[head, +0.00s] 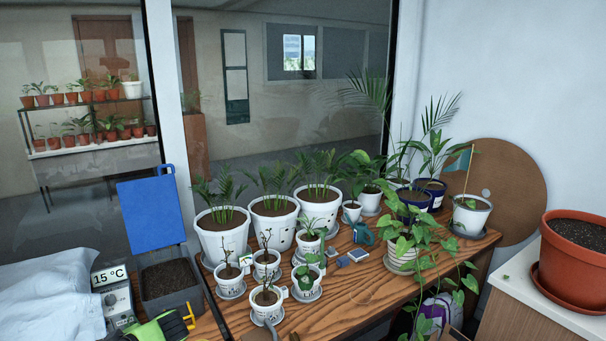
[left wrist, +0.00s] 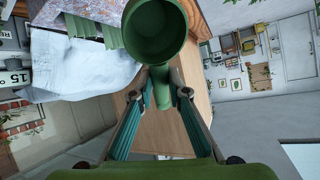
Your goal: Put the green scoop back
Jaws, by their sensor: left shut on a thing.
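The green scoop (left wrist: 155,32) shows in the left wrist view, with its round cup at the top and its handle running down between my fingers. My left gripper (left wrist: 164,92) is shut on that handle. I cannot make out the scoop or my left gripper in the head view. My right gripper is in neither view. A grey tub of dark soil (head: 168,280) stands at the left of the head view, with a blue panel (head: 152,213) upright behind it.
Several white pots crowd the wooden table (head: 350,293), whose front middle is fairly clear. A terracotta pot (head: 574,262) stands at right.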

